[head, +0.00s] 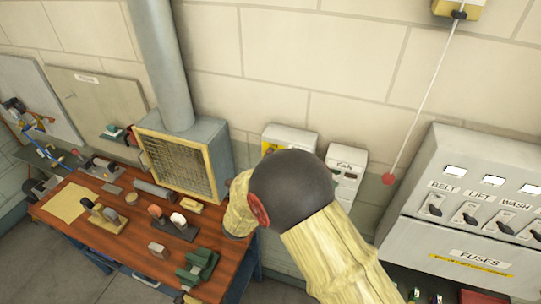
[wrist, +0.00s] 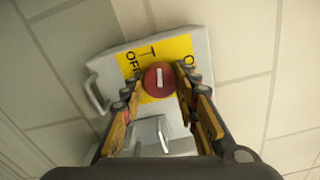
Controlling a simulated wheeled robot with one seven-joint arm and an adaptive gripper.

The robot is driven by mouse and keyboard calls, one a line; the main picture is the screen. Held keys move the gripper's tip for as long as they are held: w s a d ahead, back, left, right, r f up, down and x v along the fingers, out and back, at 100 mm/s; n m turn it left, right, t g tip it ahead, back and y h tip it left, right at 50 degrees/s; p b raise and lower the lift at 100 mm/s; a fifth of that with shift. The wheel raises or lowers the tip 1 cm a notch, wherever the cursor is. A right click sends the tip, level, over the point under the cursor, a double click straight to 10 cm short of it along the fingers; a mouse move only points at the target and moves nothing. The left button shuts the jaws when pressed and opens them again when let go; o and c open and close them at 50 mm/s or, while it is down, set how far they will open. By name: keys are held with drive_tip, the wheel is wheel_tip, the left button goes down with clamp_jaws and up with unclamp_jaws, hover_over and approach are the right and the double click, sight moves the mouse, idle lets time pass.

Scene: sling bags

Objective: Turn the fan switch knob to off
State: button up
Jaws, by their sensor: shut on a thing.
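The fan switch knob (wrist: 158,78) is a round red knob with a white pointer line, on a grey switch box (wrist: 110,72) with a yellow label (wrist: 180,46). In the wrist view the pointer stands nearly upright, between "OFF" at upper left and a partly hidden word at right. My gripper (wrist: 158,86) has one finger on each side of the knob and is shut on it. In the head view a box with a yellow label (head: 290,136) shows on the wall behind my arm. The knob and my fingers are hidden there.
A metal handle (wrist: 96,94) sticks out at the box's left. Beside it on the wall is a white box (head: 346,168). A pull cord with a red ball (head: 388,179) hangs near the grey fuse panel (head: 450,152). A cluttered wooden bench (head: 120,222) stands at left, below a grilled duct box (head: 178,165).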

drive_tip(key=shift+n+p, duration=0.9)
drive_tip(key=shift+n, duration=0.3)
drive_tip(key=o, duration=1.2)
drive_tip(key=shift+c, duration=0.2)
drive_tip(key=shift+a, duration=0.1)
drive_tip(key=v, duration=1.2)
